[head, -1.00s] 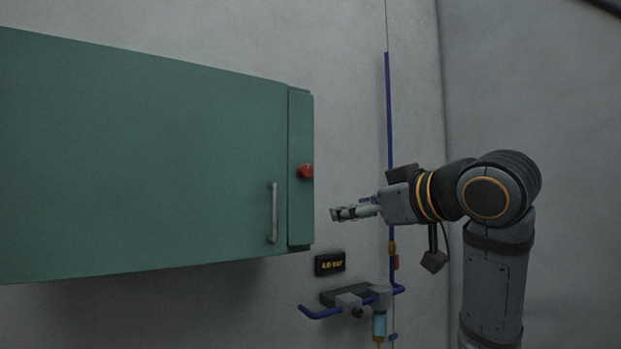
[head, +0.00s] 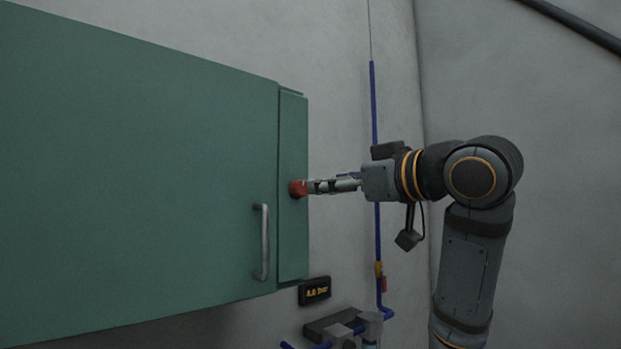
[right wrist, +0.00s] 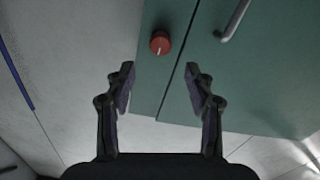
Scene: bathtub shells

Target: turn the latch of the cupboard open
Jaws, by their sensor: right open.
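The green cupboard (head: 150,170) hangs on the wall at the left of the head view, its door closed. A red round latch (head: 298,189) sits on the narrow strip right of the door; in the right wrist view the latch (right wrist: 160,42) shows a pale line on its face. My right gripper (head: 312,187) points left at the latch and overlaps its right edge in the head view. In the right wrist view my right gripper (right wrist: 160,72) has its fingers spread, with the latch ahead of the tips, not between them. My left gripper is not in view.
A metal door handle (head: 262,242) stands out left of the latch. Below the cupboard's right end are a dark display (head: 314,291) and pipe fittings. A blue pipe (head: 374,120) runs up the wall behind my right arm.

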